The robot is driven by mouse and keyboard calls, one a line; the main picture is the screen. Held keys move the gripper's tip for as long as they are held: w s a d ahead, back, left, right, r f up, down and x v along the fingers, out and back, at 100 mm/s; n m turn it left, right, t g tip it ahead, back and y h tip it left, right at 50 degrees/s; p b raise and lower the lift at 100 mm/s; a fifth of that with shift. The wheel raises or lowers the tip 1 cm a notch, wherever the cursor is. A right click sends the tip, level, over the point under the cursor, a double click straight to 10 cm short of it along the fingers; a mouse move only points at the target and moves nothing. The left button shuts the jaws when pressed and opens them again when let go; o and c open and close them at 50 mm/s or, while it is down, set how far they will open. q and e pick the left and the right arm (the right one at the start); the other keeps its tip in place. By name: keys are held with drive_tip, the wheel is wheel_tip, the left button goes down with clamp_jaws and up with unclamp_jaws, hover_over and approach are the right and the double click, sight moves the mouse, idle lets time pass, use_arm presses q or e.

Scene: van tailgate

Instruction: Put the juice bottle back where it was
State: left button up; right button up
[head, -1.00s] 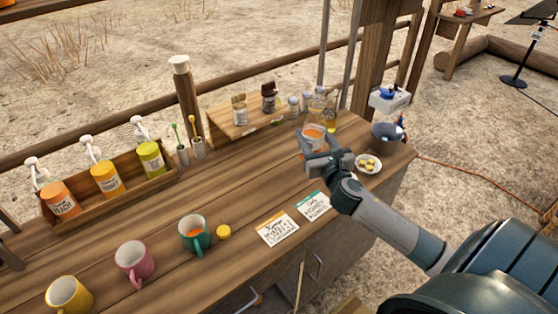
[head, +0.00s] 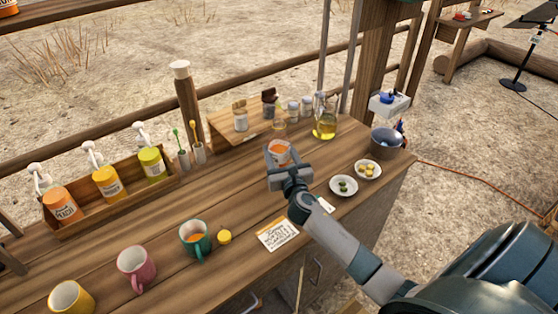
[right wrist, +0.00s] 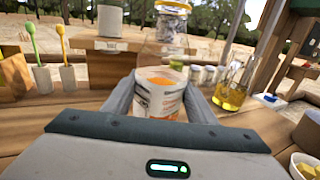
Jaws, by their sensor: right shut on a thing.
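The juice bottle (head: 279,151) is clear, with orange juice in its lower part and a white label. My right gripper (head: 281,164) is shut on it and holds it upright over the right half of the wooden counter (head: 140,216). I cannot tell whether its base touches the counter. In the right wrist view the bottle (right wrist: 160,100) stands between the two fingers (right wrist: 160,104), with its lower part hidden by the gripper. My left gripper is not in view.
A wooden riser (head: 226,119) with jars stands behind the bottle, and an oil carafe (head: 325,127) behind right. Bowls of olives (head: 344,186) and yellow pieces (head: 368,169) are to the right. A green mug (head: 195,238) and yellow lid (head: 224,237) are front left.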

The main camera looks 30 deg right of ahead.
drive_tip(key=shift+f+b, duration=0.35)
drive_tip(key=shift+f, duration=1.6)
drive_tip(key=shift+f, duration=0.15)
drive_tip(key=o, duration=1.3)
drive_tip(key=shift+o, duration=0.2)
